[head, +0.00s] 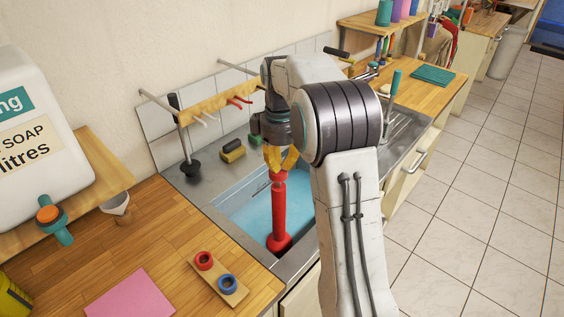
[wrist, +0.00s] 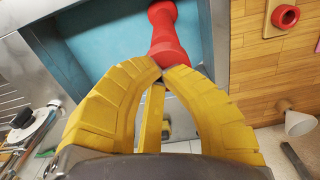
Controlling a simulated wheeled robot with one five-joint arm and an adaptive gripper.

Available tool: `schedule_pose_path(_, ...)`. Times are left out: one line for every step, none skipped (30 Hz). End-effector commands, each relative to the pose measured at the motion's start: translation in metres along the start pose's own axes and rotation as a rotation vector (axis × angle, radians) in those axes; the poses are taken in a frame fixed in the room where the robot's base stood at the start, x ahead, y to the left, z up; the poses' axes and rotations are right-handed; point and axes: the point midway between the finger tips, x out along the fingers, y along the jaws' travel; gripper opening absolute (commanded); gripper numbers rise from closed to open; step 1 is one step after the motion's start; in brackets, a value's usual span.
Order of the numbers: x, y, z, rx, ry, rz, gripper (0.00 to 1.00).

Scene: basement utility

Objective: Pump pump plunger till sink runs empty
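The red pump (head: 279,215) stands upright in the sink (head: 222,222), its wide foot in the blue water (head: 250,212). Blue water covers the basin floor around it. My gripper (head: 281,160) points down at the pump's top, its yellow fingers closed in around the plunger's upper end. In the wrist view, the fingertips (wrist: 163,67) come together right at the red pump (wrist: 165,30). The fingers hide the plunger's handle, so its grip is only partly seen. My arm covers the sink's right side.
A sponge (head: 232,151) and a black plunger (head: 190,166) stand on the sink's back rim. A wooden holder with red and blue rings (head: 228,285) and a pink cloth (head: 131,294) lie on the left counter. A soap jug (head: 35,125) stands at far left.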

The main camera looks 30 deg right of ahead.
Motion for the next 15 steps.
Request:
schedule_pose_path(-0.014,-0.002,0.0,-0.001,-0.001,0.0,0.0)
schedule_pose_path(-0.019,-0.004,0.0,-0.001,-0.001,0.0,0.0)
schedule_pose_path(-0.022,-0.003,-0.001,-0.001,0.003,0.002,0.0)
schedule_pose_path(-0.027,-0.003,-0.001,0.0,0.004,0.003,0.0)
schedule_pose_path(-0.034,-0.003,-0.001,0.0,0.004,0.003,0.0)
schedule_pose_path(-0.042,-0.003,-0.001,0.0,0.004,0.003,0.0)
schedule_pose_path(-0.048,-0.002,-0.001,0.0,0.004,0.003,0.0)
schedule_pose_path(-0.053,-0.002,-0.001,0.0,0.004,0.003,0.0)
schedule_pose_path(-0.061,-0.003,-0.001,-0.001,0.004,0.003,0.0)
schedule_pose_path(-0.066,-0.003,-0.001,-0.001,0.004,0.003,0.0)
schedule_pose_path(-0.071,-0.003,-0.001,-0.001,0.004,0.003,0.0)
schedule_pose_path(-0.077,-0.003,-0.001,-0.001,0.003,0.002,0.0)
schedule_pose_path(-0.081,-0.003,-0.001,0.0,0.003,0.002,0.0)
schedule_pose_path(-0.085,-0.003,-0.001,-0.001,0.003,0.002,0.0)
schedule_pose_path(-0.09,-0.003,-0.001,0.0,0.003,0.002,0.0)
